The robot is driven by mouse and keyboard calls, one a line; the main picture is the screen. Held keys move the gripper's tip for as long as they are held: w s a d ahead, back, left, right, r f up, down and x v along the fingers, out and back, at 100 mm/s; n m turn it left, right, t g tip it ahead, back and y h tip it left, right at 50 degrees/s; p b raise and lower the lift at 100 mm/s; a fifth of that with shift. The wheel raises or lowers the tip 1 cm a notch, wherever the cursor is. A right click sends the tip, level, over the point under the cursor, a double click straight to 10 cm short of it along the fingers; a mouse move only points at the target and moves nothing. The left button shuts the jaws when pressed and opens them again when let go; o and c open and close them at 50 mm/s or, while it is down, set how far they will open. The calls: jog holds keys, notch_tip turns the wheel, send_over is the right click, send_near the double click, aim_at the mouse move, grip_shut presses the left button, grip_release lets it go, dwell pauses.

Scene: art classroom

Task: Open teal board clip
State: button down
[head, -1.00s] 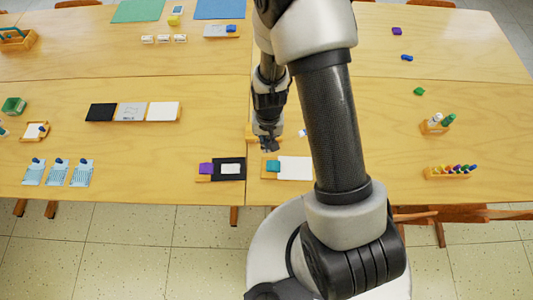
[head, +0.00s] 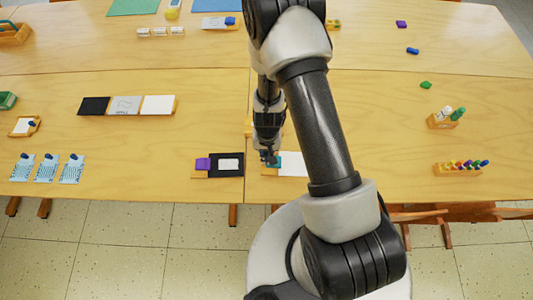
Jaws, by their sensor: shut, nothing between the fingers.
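The teal board clip (head: 277,162) sits on the left end of a small wooden board with white paper (head: 293,164), near the front edge of the table. My gripper (head: 269,160) points down over the clip's left part and hides some of it. Its fingers are shut with nothing between them. I cannot tell whether the fingertips touch the clip.
A board with a purple clip (head: 203,165) and a black sheet (head: 239,165) lies just left. Blue-clipped sheets (head: 45,170) lie far left. The table's front edge is close.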

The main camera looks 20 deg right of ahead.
jog(key=shift+a+f+b, duration=0.15)
jog(key=shift+f+b, duration=0.5)
jog(key=shift+f, duration=0.1)
jog(key=shift+r, duration=0.2)
jog(key=shift+r+p, duration=0.15)
jog(key=shift+p, duration=0.15)
jog(key=shift+r+p, duration=0.65)
jog(key=shift+r, duration=0.05)
jog(key=shift+r, duration=0.2)
jog(key=a+r+p, duration=0.2)
jog(key=r+p, duration=0.1)
jog(key=r, duration=0.3)
jog(key=w+a+r+p, duration=0.1)
jog(key=a+r+p, duration=0.1)
jog(key=r+p, duration=0.2)
notch_tip(320, 180, up, 3)
jog(key=shift+w+f+p, duration=0.1)
jog(key=shift+w+p, duration=0.15)
jog(key=shift+p, duration=0.05)
